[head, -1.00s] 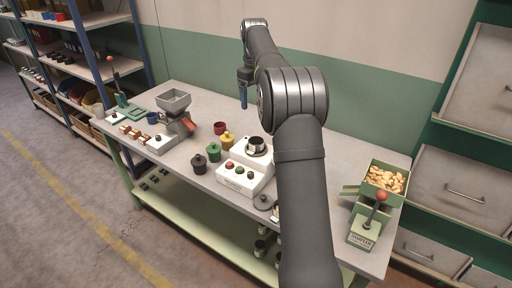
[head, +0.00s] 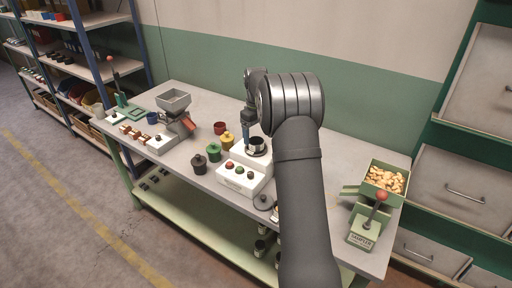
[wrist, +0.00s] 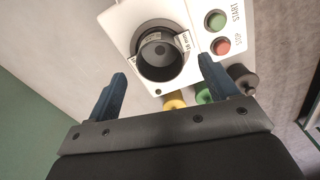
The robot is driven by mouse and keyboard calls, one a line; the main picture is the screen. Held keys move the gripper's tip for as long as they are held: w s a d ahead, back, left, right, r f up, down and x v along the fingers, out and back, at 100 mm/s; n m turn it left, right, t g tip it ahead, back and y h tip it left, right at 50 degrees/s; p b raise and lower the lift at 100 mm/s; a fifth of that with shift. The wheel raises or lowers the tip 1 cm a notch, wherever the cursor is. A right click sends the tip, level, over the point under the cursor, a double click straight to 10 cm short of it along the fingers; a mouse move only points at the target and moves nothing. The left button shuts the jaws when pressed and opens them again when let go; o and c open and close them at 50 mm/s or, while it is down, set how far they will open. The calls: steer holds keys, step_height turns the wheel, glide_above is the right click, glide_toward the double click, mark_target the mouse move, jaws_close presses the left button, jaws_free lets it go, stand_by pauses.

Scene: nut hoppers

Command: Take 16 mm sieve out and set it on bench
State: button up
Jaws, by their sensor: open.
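The sieve (wrist: 158,50) is a dark round cup seated in the top of the white START/STOP machine (wrist: 125,22), with small white labels at its rim; their print is hard to read. In the head view the sieve (head: 257,144) stands on the machine's raised rear part (head: 241,158). My gripper (wrist: 162,66) is open and empty. Its two blue fingers lie on either side of the sieve in the wrist view, apart from it. In the head view my gripper (head: 251,128) is just above and behind the sieve, partly hidden by my arm.
Yellow (head: 227,139), green (head: 213,151), dark (head: 199,163) and red (head: 219,128) pots stand left of the machine. A grey hopper (head: 174,100) is farther left. A green nut bin (head: 365,186) and a sampler (head: 364,235) are at right. Bare bench (head: 207,109) lies behind the pots.

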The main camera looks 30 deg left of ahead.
steer(key=shift+f, duration=1.35)
steer(key=c, duration=1.1)
steer(key=shift+r, duration=0.15)
